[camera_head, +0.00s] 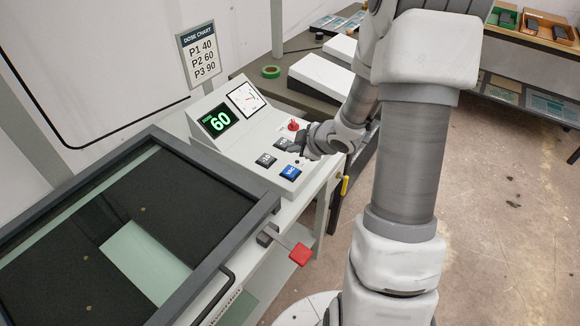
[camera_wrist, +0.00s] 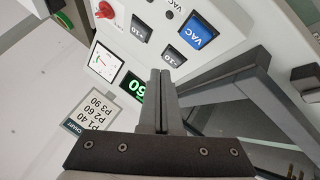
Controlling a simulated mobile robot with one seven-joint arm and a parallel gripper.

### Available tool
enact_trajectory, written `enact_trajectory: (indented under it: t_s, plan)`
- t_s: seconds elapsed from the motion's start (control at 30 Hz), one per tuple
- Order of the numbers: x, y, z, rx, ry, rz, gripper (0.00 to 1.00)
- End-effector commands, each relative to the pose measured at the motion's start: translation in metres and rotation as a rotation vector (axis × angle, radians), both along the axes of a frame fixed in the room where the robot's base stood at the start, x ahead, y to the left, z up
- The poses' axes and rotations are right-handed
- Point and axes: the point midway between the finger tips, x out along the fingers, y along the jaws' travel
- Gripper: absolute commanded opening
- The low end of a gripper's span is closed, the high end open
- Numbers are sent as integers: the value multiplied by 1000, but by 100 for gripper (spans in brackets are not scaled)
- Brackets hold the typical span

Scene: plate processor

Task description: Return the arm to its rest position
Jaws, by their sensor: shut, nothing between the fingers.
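My gripper (camera_head: 301,148) is over the sloped control panel of the plate processor in the head view, close to its buttons. In the wrist view its two fingers (camera_wrist: 160,75) are together with nothing between them. The blue VAC button (camera_head: 290,173) and two dark buttons, one marked -10 (camera_wrist: 173,56) and one +10 (camera_wrist: 141,28), lie near the fingertips. I cannot tell whether the fingertips touch the panel. My arm reaches in from the right of the head view.
A red knob (camera_head: 293,125) and a dial gauge (camera_head: 246,98) sit on the panel. A red-ended lever (camera_head: 300,254) sticks out in front. The dark-framed glass lid (camera_head: 215,168) is at left. A dose chart (camera_head: 199,54) hangs behind. Open floor (camera_head: 500,220) lies at right.

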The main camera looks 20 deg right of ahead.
Motion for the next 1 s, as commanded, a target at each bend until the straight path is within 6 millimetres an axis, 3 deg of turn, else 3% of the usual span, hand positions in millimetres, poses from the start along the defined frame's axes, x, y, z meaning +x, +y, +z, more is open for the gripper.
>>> enact_trajectory:
  t_s: [0.33,0.47,0.73,1.0]
  plan:
    - [0,0,-1,-1,0,-1,0]
    - [1,-2,9,-18,2,-30,0]
    - [-8,-13,72,-81,19,-254,0]
    - [-46,-8,135,-51,45,-508,0]
